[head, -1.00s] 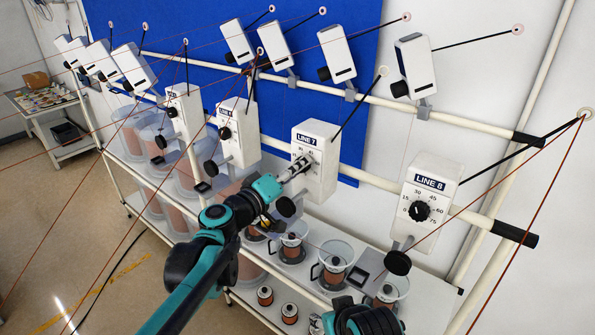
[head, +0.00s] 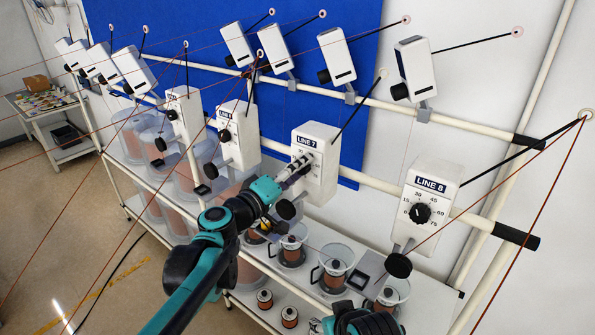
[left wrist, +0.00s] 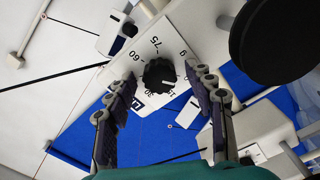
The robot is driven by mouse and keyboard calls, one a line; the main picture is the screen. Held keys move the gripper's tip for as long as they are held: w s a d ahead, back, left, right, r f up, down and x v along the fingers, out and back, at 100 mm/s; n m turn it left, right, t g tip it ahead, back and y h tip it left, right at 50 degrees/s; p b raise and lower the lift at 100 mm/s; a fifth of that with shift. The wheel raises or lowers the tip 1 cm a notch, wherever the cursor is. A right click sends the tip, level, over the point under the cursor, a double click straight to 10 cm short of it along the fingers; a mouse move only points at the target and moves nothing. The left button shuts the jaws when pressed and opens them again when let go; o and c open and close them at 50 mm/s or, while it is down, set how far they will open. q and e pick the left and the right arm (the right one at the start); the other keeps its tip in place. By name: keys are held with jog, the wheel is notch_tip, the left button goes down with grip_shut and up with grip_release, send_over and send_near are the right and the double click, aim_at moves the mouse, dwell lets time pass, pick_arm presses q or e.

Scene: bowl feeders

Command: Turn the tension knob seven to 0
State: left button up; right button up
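The LINE 7 unit (head: 316,160) is a white box on the rail in the head view. Its dark round tension knob (left wrist: 159,75) faces the left wrist camera, with a printed scale around it; the knob's pale mark seems to be near 15. My left gripper (head: 298,168) is in front of the LINE 7 dial and hides the knob in the head view. In the left wrist view its two dark fingers stand apart, one on each side of the knob, with gaps visible. A dark link of my right arm shows at the bottom of the head view; its gripper is not visible.
The LINE 8 unit (head: 427,205) stands to the right, its knob free. More white units line the rail to the left. A black disc (left wrist: 276,38) is close on the right in the left wrist view. Thin red threads cross the space; spools in clear pots (head: 335,262) stand below.

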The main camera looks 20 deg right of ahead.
pick_arm(q)
jog(key=v, duration=1.2)
